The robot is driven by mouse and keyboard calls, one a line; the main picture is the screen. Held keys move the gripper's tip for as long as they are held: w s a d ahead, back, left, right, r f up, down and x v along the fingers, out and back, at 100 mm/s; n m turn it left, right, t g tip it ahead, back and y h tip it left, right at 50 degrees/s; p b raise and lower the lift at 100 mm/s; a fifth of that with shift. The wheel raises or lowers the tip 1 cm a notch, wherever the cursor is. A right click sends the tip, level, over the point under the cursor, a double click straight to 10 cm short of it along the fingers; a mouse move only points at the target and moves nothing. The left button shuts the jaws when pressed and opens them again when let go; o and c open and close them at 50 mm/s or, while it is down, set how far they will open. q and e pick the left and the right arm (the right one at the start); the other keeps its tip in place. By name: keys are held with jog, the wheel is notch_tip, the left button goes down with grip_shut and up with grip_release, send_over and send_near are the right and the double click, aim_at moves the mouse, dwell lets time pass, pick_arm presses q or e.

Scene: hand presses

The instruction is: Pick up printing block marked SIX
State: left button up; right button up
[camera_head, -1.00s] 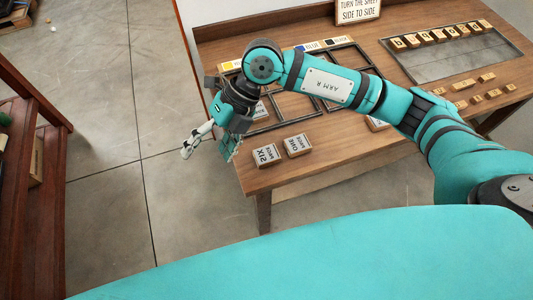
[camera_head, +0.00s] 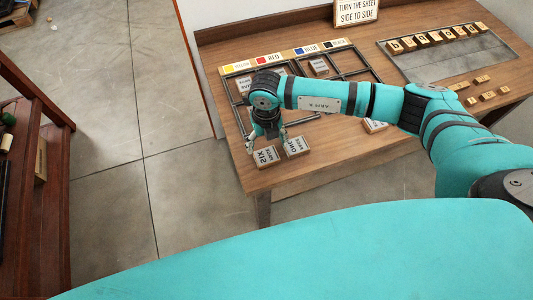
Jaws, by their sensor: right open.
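The printing block marked SIX (camera_head: 265,157) lies flat near the front left corner of the wooden table (camera_head: 300,177). It is a small block with a pale top and dark lettering. My right gripper (camera_head: 266,147) is open and points down at the block's far edge, with one finger at the left and one at the right. I cannot tell whether the fingers touch the block. A second block, marked ONE (camera_head: 296,147), lies close to its right, beside the right finger. My left gripper is not in view.
A dark divided frame (camera_head: 358,71) with colour labels (camera_head: 285,58) lies behind my arm. Another block (camera_head: 375,126) lies partly behind my forearm. A tray with letter blocks (camera_head: 433,38) is at the back right. The table's front strip is clear.

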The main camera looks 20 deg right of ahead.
aim_at(266, 154)
jog(key=f, duration=0.1)
jog(key=f+p, duration=0.1)
jog(key=f, duration=0.1)
jog(key=f+p, duration=0.1)
jog(key=shift+s+a+f, duration=0.15)
jog(key=shift+s+f, duration=0.1)
jog(key=shift+f, duration=0.55)
jog(key=c, duration=1)
jog(key=shift+r, duration=0.1)
